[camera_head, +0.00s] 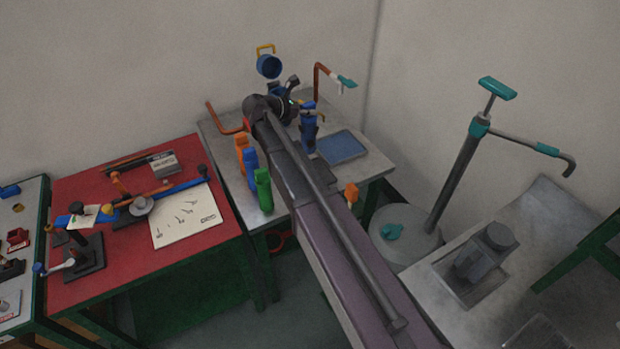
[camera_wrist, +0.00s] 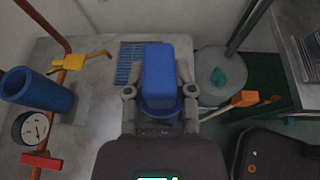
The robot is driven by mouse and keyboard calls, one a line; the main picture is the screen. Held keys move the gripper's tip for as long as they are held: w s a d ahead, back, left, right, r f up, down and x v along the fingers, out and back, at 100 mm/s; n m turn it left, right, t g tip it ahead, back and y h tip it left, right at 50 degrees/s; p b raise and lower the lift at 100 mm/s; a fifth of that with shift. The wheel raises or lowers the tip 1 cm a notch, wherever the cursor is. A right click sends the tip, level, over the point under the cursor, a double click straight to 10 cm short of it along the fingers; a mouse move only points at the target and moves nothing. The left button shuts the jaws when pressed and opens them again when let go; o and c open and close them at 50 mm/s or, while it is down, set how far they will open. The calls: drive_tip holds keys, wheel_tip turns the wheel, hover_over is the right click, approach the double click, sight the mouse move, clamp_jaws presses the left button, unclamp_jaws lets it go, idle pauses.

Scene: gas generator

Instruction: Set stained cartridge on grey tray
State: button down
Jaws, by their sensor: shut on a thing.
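My gripper (camera_wrist: 160,94) is shut on a blue, block-shaped cartridge (camera_wrist: 158,68), with one finger on each side. The cartridge has a rounded blue lower part. In the head view it hangs upright, or nearly so, below my gripper (camera_head: 305,110), above the grey table and left of the blue tray. No stain can be made out on it. A grey tray (camera_head: 490,289) lies on the right bench, well away from my gripper, with a dark grey canister-like object (camera_head: 494,239) on it.
The blue slotted tray (camera_head: 342,146) lies close by on the table; it also shows in the wrist view (camera_wrist: 129,66). Orange, blue and green bottles (camera_head: 263,188) stand left of my arm. Copper pipes, a gauge (camera_wrist: 31,128) and a blue cylinder (camera_wrist: 36,91) stand left in the wrist view.

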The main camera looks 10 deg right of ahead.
sight(312, 136)
drive_tip(key=s+a+f+b, duration=0.2)
drive_tip(key=s+f+b, duration=0.7)
drive_tip(key=s, duration=0.4)
drive_tip(key=shift+s+a+f+m+g+b, duration=0.15)
drive_tip(key=shift+a+f+m+g+b, duration=0.2)
drive_tip(key=shift+f, duration=0.4)
drive_tip(key=shift+d, duration=0.15)
drive_tip(key=w+d, duration=0.1)
drive_tip(key=w, duration=0.3)
drive_tip(key=w+d+f+b, duration=0.1)
drive_tip(key=w, duration=0.4)
drive_tip(key=w+d, duration=0.1)
drive_tip(key=w, duration=0.4)
drive_tip(key=shift+w+d+f, duration=0.1)
drive_tip(key=shift+d+f, duration=0.1)
drive_tip(key=shift+d, duration=0.1)
